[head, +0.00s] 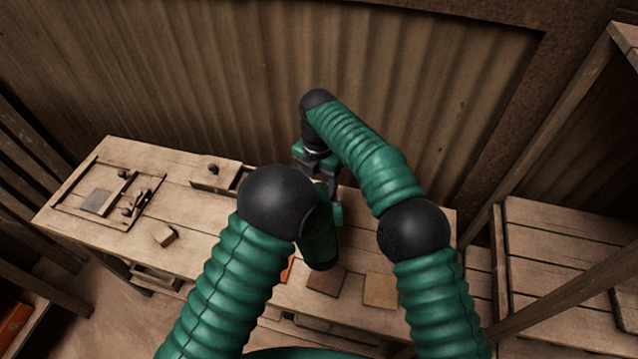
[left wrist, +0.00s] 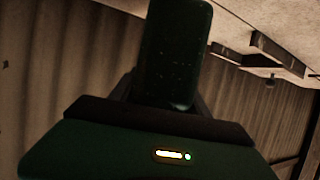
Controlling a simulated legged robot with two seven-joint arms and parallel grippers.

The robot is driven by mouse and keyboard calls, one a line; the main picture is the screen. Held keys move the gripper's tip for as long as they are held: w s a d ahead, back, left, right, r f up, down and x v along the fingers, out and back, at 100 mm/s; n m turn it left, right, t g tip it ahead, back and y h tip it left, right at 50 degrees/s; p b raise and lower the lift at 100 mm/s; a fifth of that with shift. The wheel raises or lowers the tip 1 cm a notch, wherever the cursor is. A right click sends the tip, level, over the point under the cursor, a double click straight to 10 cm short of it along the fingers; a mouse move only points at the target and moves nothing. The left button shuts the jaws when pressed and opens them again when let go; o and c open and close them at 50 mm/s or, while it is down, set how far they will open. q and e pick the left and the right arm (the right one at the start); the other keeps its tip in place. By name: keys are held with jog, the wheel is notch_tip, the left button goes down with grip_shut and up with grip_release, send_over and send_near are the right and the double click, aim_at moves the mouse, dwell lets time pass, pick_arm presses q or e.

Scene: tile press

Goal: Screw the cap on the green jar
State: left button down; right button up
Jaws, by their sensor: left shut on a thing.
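A dark green, rounded block-like thing, which looks like the green jar (left wrist: 176,52), stands up from my left gripper (left wrist: 165,105) in the left wrist view. The left gripper is shut on it. In the head view my own left arm hides most of that gripper. A small green part (head: 337,214) shows just right of the left arm; I cannot tell if it is the jar or gripper. My right gripper (head: 318,162) points down over the bench, close above that spot. Its fingertips are partly hidden, so I cannot tell its opening. I cannot make out the cap.
The wooden workbench (head: 190,222) has a framed panel (head: 97,200) with small knobs at the left and a small wooden block (head: 164,235). A brown tile (head: 327,280) and a tan tile (head: 380,290) lie near the front edge. A corrugated wall (head: 240,80) rises behind.

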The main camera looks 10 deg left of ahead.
jog(key=shift+d, duration=0.1)
jog(key=shift+r, duration=2.25)
jog(key=shift+c, duration=0.5)
jog(key=shift+w+a+r+n, duration=0.1)
jog(key=shift+a+r+n, duration=0.1)
jog(key=shift+r+n, duration=0.1)
notch_tip(320, 180, up, 2)
jog(key=shift+r+n, duration=0.15)
jog(key=shift+n, duration=0.85)
jog(key=shift+d+r+n, duration=0.15)
jog(key=shift+r+n, duration=0.15)
